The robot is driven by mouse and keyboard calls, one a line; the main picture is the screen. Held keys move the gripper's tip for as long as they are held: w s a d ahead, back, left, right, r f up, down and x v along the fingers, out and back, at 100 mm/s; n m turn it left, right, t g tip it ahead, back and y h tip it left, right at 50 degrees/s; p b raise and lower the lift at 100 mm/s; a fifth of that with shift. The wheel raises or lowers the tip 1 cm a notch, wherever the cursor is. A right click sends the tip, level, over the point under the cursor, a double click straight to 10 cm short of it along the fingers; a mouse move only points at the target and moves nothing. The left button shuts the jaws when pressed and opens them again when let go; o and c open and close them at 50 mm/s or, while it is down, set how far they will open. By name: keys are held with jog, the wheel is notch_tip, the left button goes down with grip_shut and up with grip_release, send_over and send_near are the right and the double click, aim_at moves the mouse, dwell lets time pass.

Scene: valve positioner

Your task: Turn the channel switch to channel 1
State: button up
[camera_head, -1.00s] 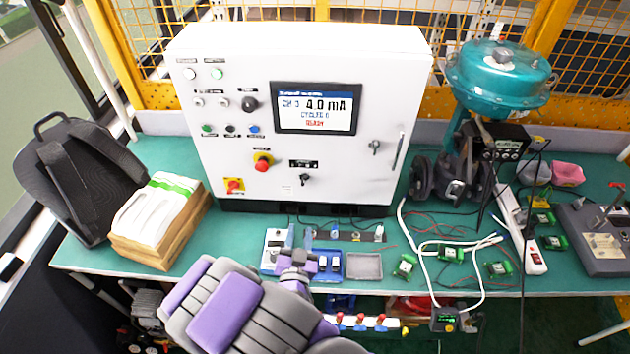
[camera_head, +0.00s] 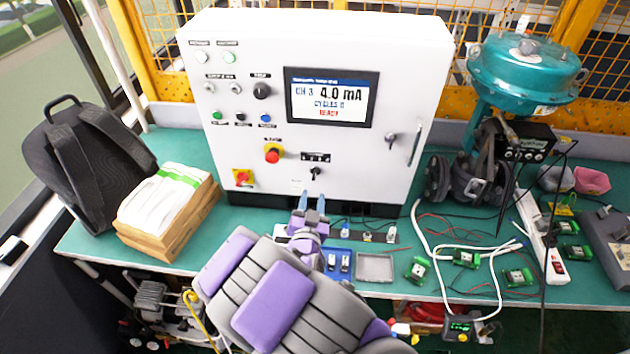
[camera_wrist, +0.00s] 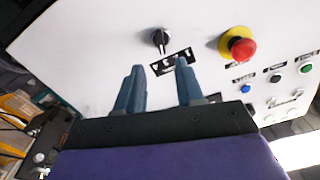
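The channel switch is a small black rotary knob (camera_head: 316,172) low on the white control box (camera_head: 235,130), under a black label strip with white marks. In the wrist view the knob (camera_wrist: 160,38) is at the top centre, its strip (camera_wrist: 170,62) just below. The display (camera_head: 332,97) reads CH 3 and 4.0 mA. My gripper (camera_head: 311,198) is just below the knob in the head view. In the wrist view my gripper (camera_wrist: 159,66) is open, its two blue fingers apart with nothing between them. The fingertips look short of the knob. Its exact pointer direction is unclear.
A red emergency button (camera_head: 273,155) on a yellow ring is left of the switch, with a red-yellow rotary switch (camera_head: 242,178) lower left. A key lock (camera_head: 391,140) and a handle are on the right. A paper stack (camera_head: 165,215) and small trays lie on the green bench.

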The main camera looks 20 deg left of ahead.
aim_at(315, 177)
jog(key=b+x, duration=0.1)
jog(key=x, duration=0.6)
jog(key=shift+s+a+f, duration=0.1)
jog(key=shift+a+f, duration=0.05)
jog(key=shift+w+a, duration=0.1)
jog(key=shift+w, duration=0.6)
jog(key=shift+c, duration=0.3)
grip_shut()
